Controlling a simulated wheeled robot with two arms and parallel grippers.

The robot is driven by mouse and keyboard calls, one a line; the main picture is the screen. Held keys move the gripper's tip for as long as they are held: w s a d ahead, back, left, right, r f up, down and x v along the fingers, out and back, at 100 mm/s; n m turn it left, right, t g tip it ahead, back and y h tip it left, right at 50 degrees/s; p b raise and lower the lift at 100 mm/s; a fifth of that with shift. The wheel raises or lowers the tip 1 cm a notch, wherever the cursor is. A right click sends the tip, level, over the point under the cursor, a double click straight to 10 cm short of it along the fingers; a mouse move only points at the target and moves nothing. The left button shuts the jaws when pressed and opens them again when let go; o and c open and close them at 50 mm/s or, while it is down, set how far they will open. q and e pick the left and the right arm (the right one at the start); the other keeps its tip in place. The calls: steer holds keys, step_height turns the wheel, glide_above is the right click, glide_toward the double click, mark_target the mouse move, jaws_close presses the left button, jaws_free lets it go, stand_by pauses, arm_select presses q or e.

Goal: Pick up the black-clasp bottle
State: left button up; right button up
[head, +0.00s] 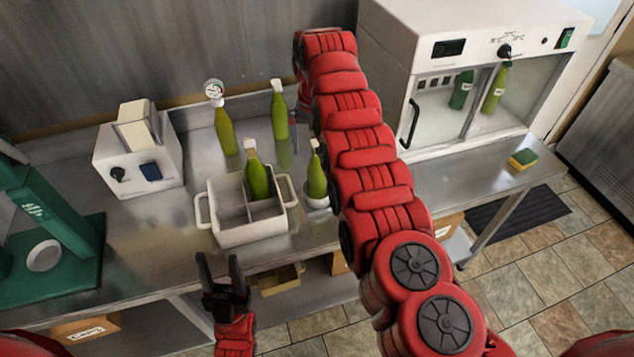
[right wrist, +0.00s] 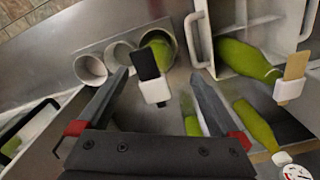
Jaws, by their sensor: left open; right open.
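The black-clasp bottle (right wrist: 158,44) is green, with a black strip and white cap, and stands in a round cup in the right wrist view. In the head view I take it to be the green bottle (head: 317,178) beside my right arm. My right gripper (right wrist: 158,75) is open, its fingers either side of the bottle's cap in that view; contact is not visible. In the head view my right arm hides most of this gripper. My left gripper (head: 222,272) is open and empty at the bench's front edge.
A white crate (head: 243,233) holds another green bottle (head: 258,178), with a tan clasp in the wrist view. A gauge-topped bottle (head: 225,130) and another bottle (head: 280,112) stand behind. A white cabinet (head: 425,50) stands right, a green device (head: 45,240) left.

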mark_target(317, 163)
steer(key=shift+f, duration=0.5)
steer(key=shift+d+f+p, duration=0.15)
steer(key=shift+f+p, duration=0.2)
steer(key=shift+p, duration=0.35)
step_height(317, 163, down, 4)
steer(key=shift+d+r+p, duration=0.1)
steer(key=shift+d+p, duration=0.05)
steer(key=shift+p, duration=1)
steer(key=shift+w+f, duration=0.1)
steer(key=shift+f, duration=0.35)
steer(key=shift+r, duration=0.1)
jaws_close()
